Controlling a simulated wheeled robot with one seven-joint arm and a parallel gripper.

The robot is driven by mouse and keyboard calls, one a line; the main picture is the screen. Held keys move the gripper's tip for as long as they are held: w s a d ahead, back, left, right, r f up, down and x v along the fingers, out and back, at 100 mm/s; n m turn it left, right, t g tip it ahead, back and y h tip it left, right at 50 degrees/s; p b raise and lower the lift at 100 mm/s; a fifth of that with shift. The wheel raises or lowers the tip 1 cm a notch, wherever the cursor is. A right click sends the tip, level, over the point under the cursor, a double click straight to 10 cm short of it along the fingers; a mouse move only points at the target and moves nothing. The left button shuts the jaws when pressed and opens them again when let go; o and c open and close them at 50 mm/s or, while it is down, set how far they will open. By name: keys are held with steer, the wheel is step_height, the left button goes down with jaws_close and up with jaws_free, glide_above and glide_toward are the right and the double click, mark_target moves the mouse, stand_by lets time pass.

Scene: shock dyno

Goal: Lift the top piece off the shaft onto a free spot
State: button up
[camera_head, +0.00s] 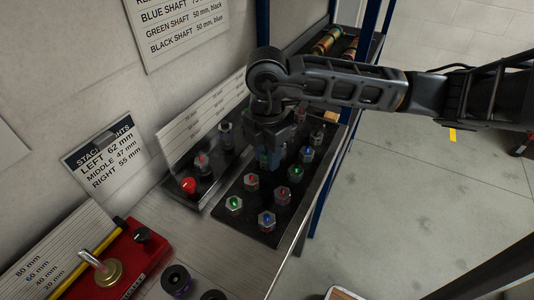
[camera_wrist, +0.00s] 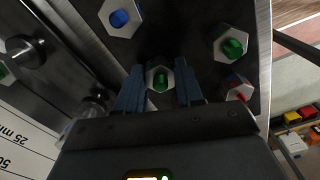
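My gripper (camera_head: 268,158) points down over the dark tray (camera_head: 222,208) of hex pieces. In the wrist view its two blue fingers (camera_wrist: 160,82) stand apart, one on each side of a hex piece with a green top (camera_wrist: 160,78). A narrow gap shows beside the piece, and I see no clear contact. In the head view my gripper hides that piece. Other hex pieces stand around it, with green (camera_head: 234,203), blue (camera_head: 267,220) and red (camera_head: 283,193) tops. How the pieces are stacked on their shafts is hard to tell.
A second dark rack (camera_head: 200,186) along the wall holds a red knob (camera_head: 188,184) and metal posts (camera_head: 226,134). A red box (camera_head: 110,262) with a brass knob stands front left. Bare bench (camera_head: 205,255) lies between. Stack heights sign (camera_head: 103,155) is on the wall.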

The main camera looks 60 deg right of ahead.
steer(key=o, duration=0.5)
steer(key=shift+o, duration=0.2)
steer(key=shift+r, duration=0.1)
steer(key=shift+r+b, duration=0.3)
steer(key=shift+r, duration=3.5)
